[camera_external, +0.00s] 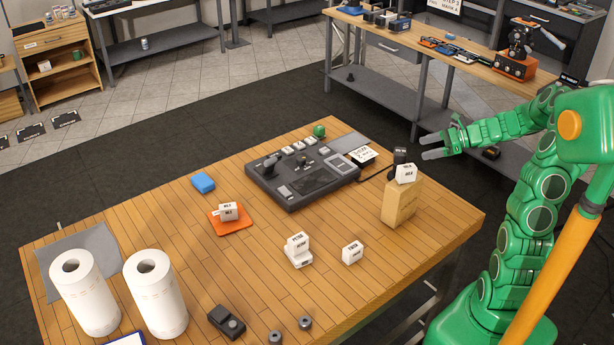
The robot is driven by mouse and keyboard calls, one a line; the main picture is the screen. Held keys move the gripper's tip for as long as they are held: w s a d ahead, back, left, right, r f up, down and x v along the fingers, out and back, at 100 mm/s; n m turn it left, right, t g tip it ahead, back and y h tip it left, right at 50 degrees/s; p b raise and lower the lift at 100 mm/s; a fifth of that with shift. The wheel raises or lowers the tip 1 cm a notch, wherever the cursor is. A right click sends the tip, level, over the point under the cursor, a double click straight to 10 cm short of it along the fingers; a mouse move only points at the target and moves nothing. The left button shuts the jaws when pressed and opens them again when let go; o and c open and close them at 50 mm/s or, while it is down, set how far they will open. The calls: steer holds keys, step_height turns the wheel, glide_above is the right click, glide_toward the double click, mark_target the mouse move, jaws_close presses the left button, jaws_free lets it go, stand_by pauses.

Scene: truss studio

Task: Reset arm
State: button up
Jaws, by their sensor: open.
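My gripper (436,146) is at the end of my green arm, at the right of the picture. Its fingers point left, are spread apart and hold nothing. It hangs in the air beyond the back right corner of the wooden table (400,275), near a wooden block (401,201) with a white labelled cube (406,173) on top. The gripper appears apart from both. The arm is partly folded above its base at the table's right side.
A dark control panel (315,190) sits mid-table. White labelled cubes (352,252), an orange pad (242,219) with cubes, a blue block (203,183) and two paper rolls (158,285) stand about. A workbench (480,65) is behind the arm. The table's front right is clear.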

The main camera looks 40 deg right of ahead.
steer(key=s+a+r+n+g+h, duration=0.2)
steer(key=a+r+n, duration=0.2)
steer(key=a+n, duration=0.2)
steer(key=s+a+r+n+g+h, duration=0.1)
steer(key=a+r+n, duration=0.3)
steer(key=a, duration=0.5)
steer(key=s+a+r+n+g+h, duration=0.2)
steer(key=s+a+r+n, duration=0.2)
steer(key=a+n, duration=0.3)
steer(key=shift+s+a+r+n+g+h, duration=0.1)
steer(key=shift+a+n+g+h, duration=0.05)
steer(key=shift+n+g+h, duration=0.2)
steer(key=s+f+n+g+h, duration=0.2)
steer(key=s+f+n, duration=0.2)
steer(key=s, duration=0.8)
steer(key=s+f+n+g+h, duration=0.1)
steer(key=s+f+n+g, duration=0.2)
steer(key=s, duration=0.9)
steer(key=shift+s+f+n+h, duration=0.25)
steer(key=shift+f+n+h, duration=0.1)
steer(key=shift+f+n, duration=0.65)
steer(key=shift+r, duration=0.1)
